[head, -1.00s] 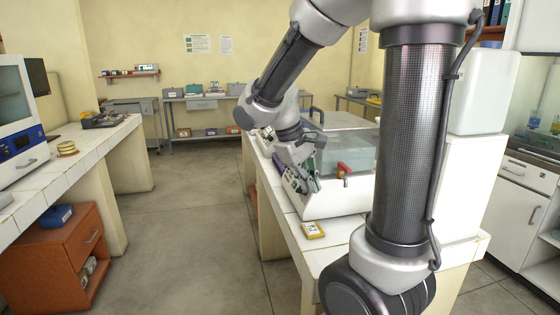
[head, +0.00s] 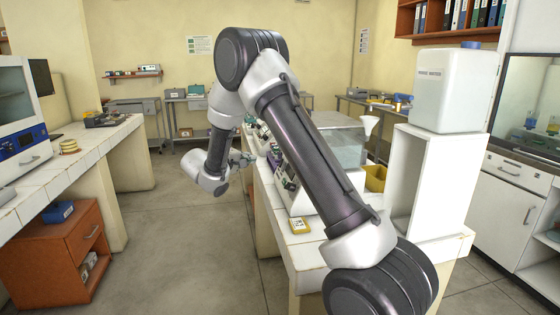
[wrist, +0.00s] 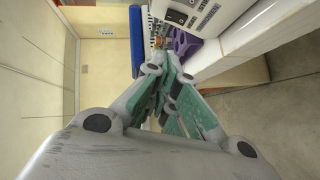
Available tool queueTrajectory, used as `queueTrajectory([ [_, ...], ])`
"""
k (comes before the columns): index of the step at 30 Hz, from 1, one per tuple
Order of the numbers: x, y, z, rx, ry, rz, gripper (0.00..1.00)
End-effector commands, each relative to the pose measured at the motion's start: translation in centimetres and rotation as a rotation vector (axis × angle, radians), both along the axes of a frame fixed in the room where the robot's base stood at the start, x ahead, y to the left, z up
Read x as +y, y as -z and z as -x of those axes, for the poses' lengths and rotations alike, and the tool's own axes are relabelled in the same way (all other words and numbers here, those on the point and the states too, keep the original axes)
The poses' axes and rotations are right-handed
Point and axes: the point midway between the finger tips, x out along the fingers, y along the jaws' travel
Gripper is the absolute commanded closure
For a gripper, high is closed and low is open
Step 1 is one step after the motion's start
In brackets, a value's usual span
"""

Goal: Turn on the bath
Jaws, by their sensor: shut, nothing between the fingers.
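The bath has a clear tank (head: 350,148) on a white base (head: 300,203) and stands on the white tiled bench. My arm crosses in front of much of it. Its left side carries a control panel (head: 286,176), partly seen beside my arm. My gripper (head: 245,158) is shut and empty, in the air left of the bath and apart from it. In the wrist view, my gripper's green-padded fingers (wrist: 170,85) are together. Beyond them is a white panel (wrist: 198,14) with a black switch (wrist: 176,17), near a purple object (wrist: 184,44).
A yellow-framed timer-like item (head: 299,225) lies on the bench front. A white open stand (head: 437,190) holds a large white jug (head: 456,90) at right. A yellow container (head: 375,178) is beside the bath. The floor aisle (head: 180,245) is clear.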

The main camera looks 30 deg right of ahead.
Motion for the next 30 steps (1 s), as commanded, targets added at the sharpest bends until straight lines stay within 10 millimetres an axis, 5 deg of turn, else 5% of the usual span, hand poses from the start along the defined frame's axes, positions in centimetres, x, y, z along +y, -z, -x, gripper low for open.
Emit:
queueTrajectory([
  [13, -0.9, 0.2, -0.4, 0.001, 0.004, -0.002, 1.00],
  [27, -8.8, 2.2, -4.9, 0.000, 0.005, -0.001, 1.00],
  [30, -10.2, 2.7, -4.4, 0.002, 0.005, -0.001, 1.00],
])
